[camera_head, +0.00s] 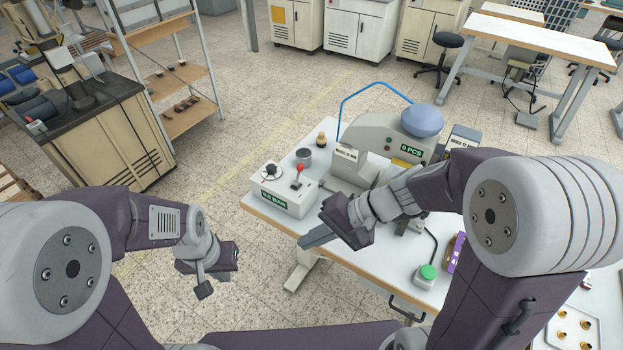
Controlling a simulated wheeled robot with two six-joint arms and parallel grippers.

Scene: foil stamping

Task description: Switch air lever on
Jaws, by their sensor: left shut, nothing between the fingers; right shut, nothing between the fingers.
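The air lever (298,176) has a red tip and stands roughly upright on top of a white control box (303,205) at the left end of the white table. A dark round knob (270,171) sits to its left on the same box. A small green display (274,199) on the box front ends in "BAR"; its digits are hard to read. My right gripper (317,238) is shut and empty, in front of the box and to the lower right of the lever, apart from it. My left gripper (203,290) is shut and empty over the floor, left of the table.
The stamping machine (385,135) with a blue dome (422,120) and "0 PCS" display stands behind my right arm. A grey cup (303,157) and a wooden-knobbed piece (321,140) are behind the lever. A green button (428,272) sits at the table's front. Floor left of the table is clear.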

